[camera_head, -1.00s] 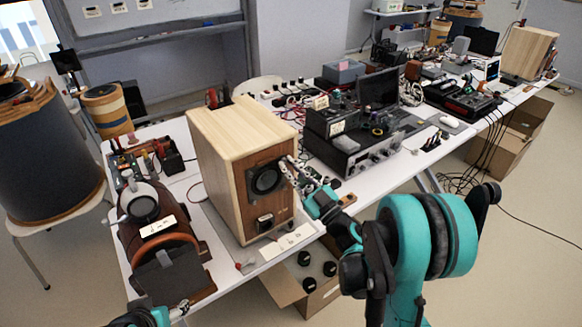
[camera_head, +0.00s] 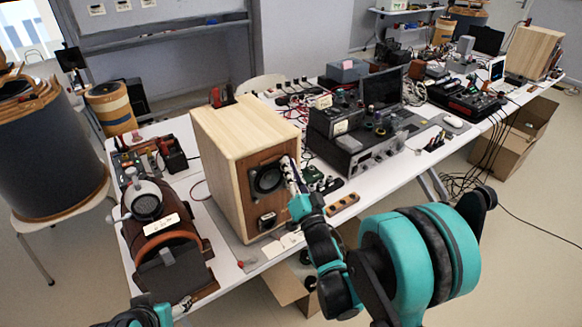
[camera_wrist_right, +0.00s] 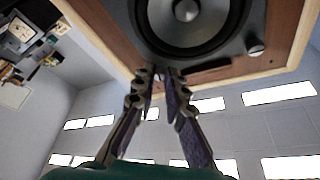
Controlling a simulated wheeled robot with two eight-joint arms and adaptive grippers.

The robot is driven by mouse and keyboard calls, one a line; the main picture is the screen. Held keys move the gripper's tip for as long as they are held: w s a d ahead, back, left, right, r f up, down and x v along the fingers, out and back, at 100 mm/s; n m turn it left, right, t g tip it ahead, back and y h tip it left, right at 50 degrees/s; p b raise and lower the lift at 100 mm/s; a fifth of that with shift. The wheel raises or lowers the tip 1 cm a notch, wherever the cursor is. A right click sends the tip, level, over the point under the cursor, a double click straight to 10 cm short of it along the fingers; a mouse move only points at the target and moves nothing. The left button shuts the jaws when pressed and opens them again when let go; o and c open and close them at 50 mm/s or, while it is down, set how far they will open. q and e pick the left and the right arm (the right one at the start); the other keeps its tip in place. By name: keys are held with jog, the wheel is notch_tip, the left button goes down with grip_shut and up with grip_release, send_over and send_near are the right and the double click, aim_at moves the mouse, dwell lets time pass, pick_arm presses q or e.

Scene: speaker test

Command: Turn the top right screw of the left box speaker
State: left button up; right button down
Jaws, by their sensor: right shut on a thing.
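The left box speaker (camera_head: 225,132), a pale wooden box with a brown front, stands upright on the white table in the head view. Its dark round driver (camera_head: 267,178) faces right. The driver (camera_wrist_right: 188,22) and brown front panel (camera_wrist_right: 278,22) fill the top of the right wrist view. My right gripper (camera_head: 287,163) is at the upper right of the driver. In the wrist view the right fingertips (camera_wrist_right: 158,74) are close together at the driver frame's edge, shut on a small screw, mostly hidden between them. My left gripper (camera_head: 180,306) is low at the left, partly in view.
Another wooden box (camera_head: 535,52) is at the far right. Open cardboard boxes are under the table.

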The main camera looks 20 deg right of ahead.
jog(key=m+h+p, duration=0.1)
jog(key=m, duration=0.2)
jog(key=m+g+h, duration=0.1)
jog(key=m, duration=0.2)
jog(key=shift+s+a+r+p, duration=0.1)
jog(key=shift+a+r+p, duration=0.1)
jog(key=shift+p, duration=0.15)
jog(key=shift+m+g+h, duration=0.3)
jog(key=shift+m, duration=0.1)
jog(key=c, duration=1.8)
grip_release()
jog(key=shift+d, duration=0.1)
jog(key=shift+c, duration=0.2)
